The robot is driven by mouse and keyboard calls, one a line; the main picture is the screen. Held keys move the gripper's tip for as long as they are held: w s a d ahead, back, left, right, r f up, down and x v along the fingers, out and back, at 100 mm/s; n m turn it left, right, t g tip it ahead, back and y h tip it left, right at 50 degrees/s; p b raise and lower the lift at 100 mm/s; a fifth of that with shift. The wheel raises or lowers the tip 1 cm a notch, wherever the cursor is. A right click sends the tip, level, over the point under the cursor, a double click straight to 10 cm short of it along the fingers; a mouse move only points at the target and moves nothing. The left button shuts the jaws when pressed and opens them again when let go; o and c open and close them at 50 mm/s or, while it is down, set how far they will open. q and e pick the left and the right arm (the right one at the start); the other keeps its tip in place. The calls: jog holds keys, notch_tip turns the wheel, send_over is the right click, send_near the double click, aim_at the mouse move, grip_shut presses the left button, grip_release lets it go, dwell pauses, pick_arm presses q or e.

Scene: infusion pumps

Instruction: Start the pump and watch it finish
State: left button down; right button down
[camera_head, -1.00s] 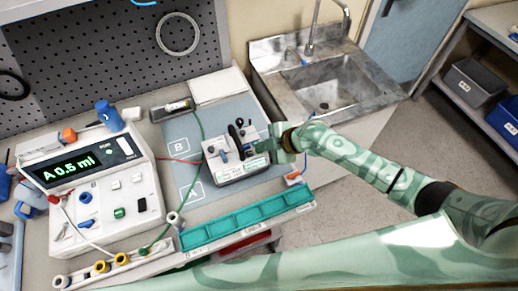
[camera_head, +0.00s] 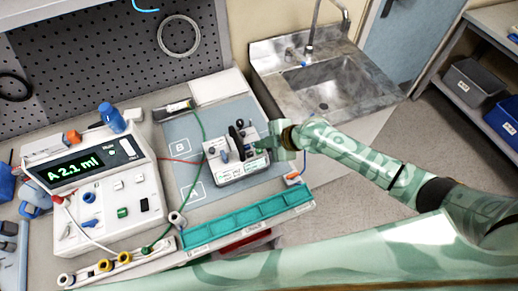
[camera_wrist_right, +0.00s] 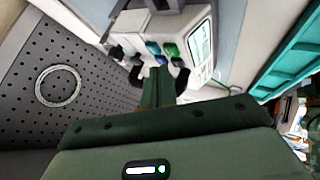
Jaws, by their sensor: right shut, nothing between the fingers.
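The white console (camera_head: 105,190) stands on the bench at the left in the head view, and its green display (camera_head: 75,168) reads "A 2.1 ml". A smaller white pump-like unit (camera_head: 228,169) with black and blue parts on top sits on the blue-grey mat. My right gripper (camera_head: 272,146) is at this unit's right side, shut and empty. In the right wrist view the shut fingers (camera_wrist_right: 159,88) point at the unit (camera_wrist_right: 196,36) with its green and blue knobs. I cannot tell whether they touch it. My left gripper is not in view.
A teal tray (camera_head: 247,219) lies along the bench's front edge. Red and green leads run between the console side and the smaller unit. The mat (camera_head: 185,128) has marked squares A and B. A metal sink (camera_head: 285,92) stands behind on the right.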

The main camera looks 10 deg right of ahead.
aim_at(262, 154)
jog(key=shift+r+p, duration=2)
jog(key=shift+r, duration=0.5)
jog(key=shift+f, duration=0.1)
jog(key=shift+s, duration=0.1)
